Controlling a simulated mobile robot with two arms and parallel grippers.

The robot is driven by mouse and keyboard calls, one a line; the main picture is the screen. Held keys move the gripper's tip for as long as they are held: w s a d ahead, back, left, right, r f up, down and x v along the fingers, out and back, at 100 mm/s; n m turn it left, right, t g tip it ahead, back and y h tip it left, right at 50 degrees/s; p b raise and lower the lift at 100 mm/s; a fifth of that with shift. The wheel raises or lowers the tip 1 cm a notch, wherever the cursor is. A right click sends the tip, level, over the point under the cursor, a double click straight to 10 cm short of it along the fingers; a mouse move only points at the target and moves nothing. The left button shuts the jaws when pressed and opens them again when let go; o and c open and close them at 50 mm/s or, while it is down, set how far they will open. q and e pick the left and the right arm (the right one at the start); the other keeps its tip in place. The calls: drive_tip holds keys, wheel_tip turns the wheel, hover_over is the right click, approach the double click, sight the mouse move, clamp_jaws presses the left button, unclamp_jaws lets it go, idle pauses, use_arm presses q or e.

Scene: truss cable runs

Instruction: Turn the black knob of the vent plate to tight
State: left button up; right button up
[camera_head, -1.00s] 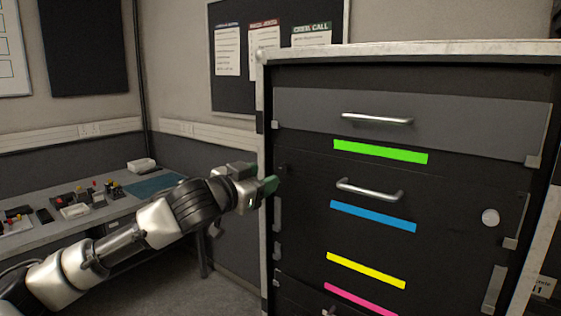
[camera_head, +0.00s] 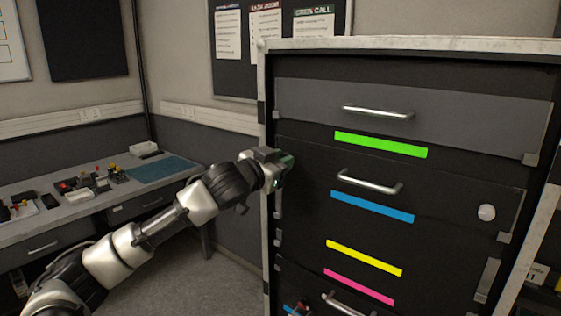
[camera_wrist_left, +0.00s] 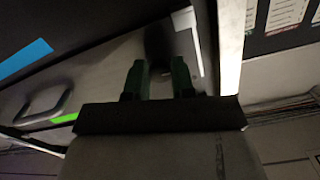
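The dark panel (camera_head: 455,190) with a silver handle and a blue strip is on the front of the rack; I take it as the vent plate. My left gripper (camera_head: 287,164) is at the panel's upper left corner, and it hides the black knob in the head view. In the left wrist view the green fingers of this gripper (camera_wrist_left: 159,68) are apart. A dark, blurred shape (camera_wrist_left: 158,42), likely the black knob, is just beyond and between the fingertips. Contact with it cannot be made out. My right gripper is not in view.
A pale round knob (camera_head: 487,212) is on the panel's right side. A grey drawer (camera_head: 460,117) is above the panel, and yellow (camera_head: 365,258) and pink strips are below. A desk (camera_head: 95,215) with small items stands at the left. The rack's metal edge post (camera_head: 263,105) is close to my left gripper.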

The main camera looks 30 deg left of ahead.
use_arm(q)
drive_tip(key=shift+c, duration=1.1)
drive_tip(key=m+p, duration=1.2)
drive_tip(key=m, duration=0.5)
drive_tip(key=shift+r+m, duration=0.15)
drive_tip(key=shift+m, duration=0.25)
drive_tip(key=o, duration=0.9)
